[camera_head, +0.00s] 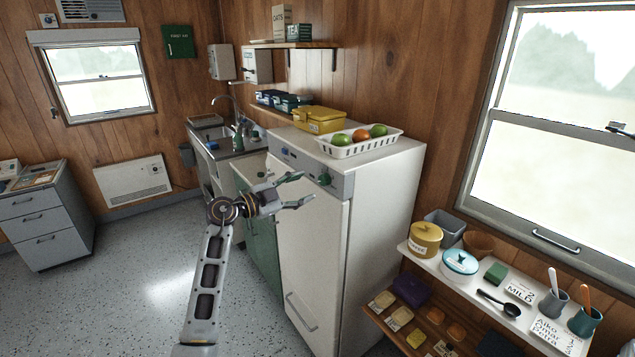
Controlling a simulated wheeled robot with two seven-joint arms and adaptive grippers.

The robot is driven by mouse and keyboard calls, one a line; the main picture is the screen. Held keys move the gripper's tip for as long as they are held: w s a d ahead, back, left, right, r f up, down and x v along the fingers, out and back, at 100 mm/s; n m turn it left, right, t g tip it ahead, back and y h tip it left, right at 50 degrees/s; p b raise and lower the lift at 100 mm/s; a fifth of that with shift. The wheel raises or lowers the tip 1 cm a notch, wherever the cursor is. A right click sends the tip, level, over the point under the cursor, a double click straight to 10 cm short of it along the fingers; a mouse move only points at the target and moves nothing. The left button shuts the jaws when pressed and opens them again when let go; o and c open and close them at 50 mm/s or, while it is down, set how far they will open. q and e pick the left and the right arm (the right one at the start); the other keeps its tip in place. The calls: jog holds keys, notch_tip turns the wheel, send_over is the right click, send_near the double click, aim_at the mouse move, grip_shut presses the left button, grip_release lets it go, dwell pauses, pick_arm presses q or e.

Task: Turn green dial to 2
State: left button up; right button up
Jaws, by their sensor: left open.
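The green dial (324,179) is on the front control panel at the top of the white fridge-like cabinet (385,200), near the panel's right end. Its pointer and number marks are too small to read. My left gripper (306,187) is open and empty in front of the panel, with its fingers pointing right toward the dial. The fingertips look close to the dial but apart from it; the exact gap cannot be told. My right gripper does not show.
A blue dial (285,151) is on the same panel, to the left. A white basket of fruit (345,151) and a yellow box (320,120) stand on top. A crowded white shelf (440,262) is at the right. The floor (130,270) at the left is clear.

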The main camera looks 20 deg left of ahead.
aim_at(320, 181)
pick_arm(q)
jog(key=shift+x, duration=3.2)
jog(key=c, duration=1)
jog(key=shift+p, duration=0.3)
